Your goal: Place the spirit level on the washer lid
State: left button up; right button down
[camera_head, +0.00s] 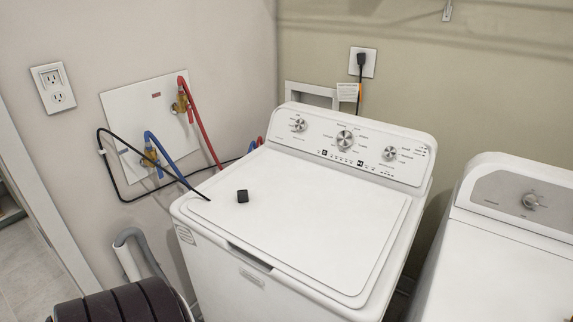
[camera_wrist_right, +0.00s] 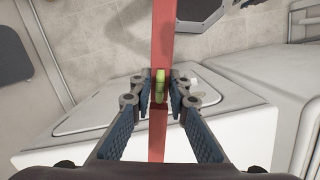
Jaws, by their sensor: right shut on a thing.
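The spirit level (camera_wrist_right: 163,35) is a long red bar with a yellow-green vial window. It shows in the right wrist view, running from the top edge down past the fingers. My right gripper (camera_wrist_right: 159,88) is shut on it around the vial. White washer surfaces lie behind and below the level in that view; I cannot tell the height between them. In the head view the washer lid (camera_head: 310,220) is closed, flat and white. The level and both grippers are outside the head view.
A small black object (camera_head: 242,196) sits on the lid's left part. A black cable (camera_head: 172,173) reaches the lid's left corner. Red (camera_head: 203,130) and blue (camera_head: 172,162) hoses run behind the washer. A second white machine (camera_head: 500,260) stands at right. The lid is otherwise clear.

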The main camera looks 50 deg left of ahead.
aim_at(298, 202)
jog(key=j+u, duration=0.1)
jog(key=u, duration=0.3)
jog(key=j+u, duration=0.1)
jog(key=u, duration=0.35)
jog(key=i+u, duration=0.1)
jog(key=u, duration=0.3)
